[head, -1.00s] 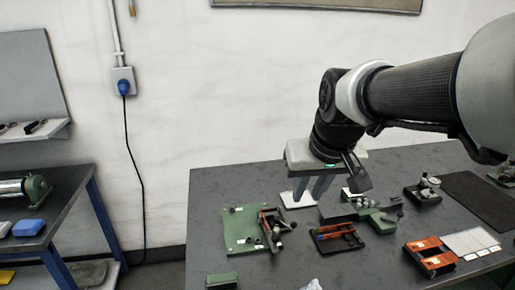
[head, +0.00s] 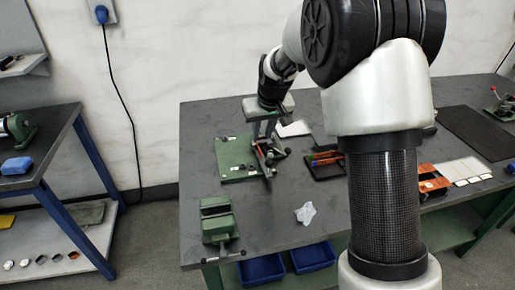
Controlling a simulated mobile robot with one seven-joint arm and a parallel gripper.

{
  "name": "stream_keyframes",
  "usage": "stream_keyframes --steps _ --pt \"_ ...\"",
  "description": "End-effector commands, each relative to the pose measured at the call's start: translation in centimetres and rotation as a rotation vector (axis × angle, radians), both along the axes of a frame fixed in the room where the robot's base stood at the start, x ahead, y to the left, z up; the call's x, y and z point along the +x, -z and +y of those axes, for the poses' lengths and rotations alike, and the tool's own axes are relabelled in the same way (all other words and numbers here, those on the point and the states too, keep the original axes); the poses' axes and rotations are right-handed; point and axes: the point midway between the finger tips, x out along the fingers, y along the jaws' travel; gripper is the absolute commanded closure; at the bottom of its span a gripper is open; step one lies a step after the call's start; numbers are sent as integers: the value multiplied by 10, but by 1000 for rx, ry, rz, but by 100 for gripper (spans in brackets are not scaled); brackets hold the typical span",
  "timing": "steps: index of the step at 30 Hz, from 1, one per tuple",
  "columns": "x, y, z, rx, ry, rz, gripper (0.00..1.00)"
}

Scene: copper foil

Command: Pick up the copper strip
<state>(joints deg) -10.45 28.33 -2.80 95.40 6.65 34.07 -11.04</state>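My gripper (head: 263,137) is small in the head view, pointing down over the green plate fixture (head: 235,172) on the table. Its two fingers look apart, with nothing visible between them. The fingertips are close to the fixture's upright part, and I cannot tell whether they touch it. A reddish-orange piece (head: 262,158) shows on the fixture just below the fingers; I cannot tell whether it is the copper strip. A dark tray (head: 318,175) right of the fixture holds orange-brown pieces (head: 325,158), which could also be strips. My arm hides part of the table to the right.
A green vise (head: 217,222) stands at the front left of the table (head: 262,205). Crumpled clear film (head: 305,213) lies near the front middle. An orange holder (head: 430,182), a white sheet (head: 466,168) and a dark mat (head: 483,130) are at right. Blue bins (head: 262,270) sit below the table edge.

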Motion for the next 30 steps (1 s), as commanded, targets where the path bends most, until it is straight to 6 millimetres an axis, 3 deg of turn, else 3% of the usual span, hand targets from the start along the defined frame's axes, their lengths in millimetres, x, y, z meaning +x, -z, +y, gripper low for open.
stream_keyframes --steps 3,13,21,30 --pt "8 24 2 -1 -1 3 76" --pt "20 49 4 0 1 2 76" --pt "37 83 4 -1 -1 1 76" --pt "39 88 5 0 0 0 76"
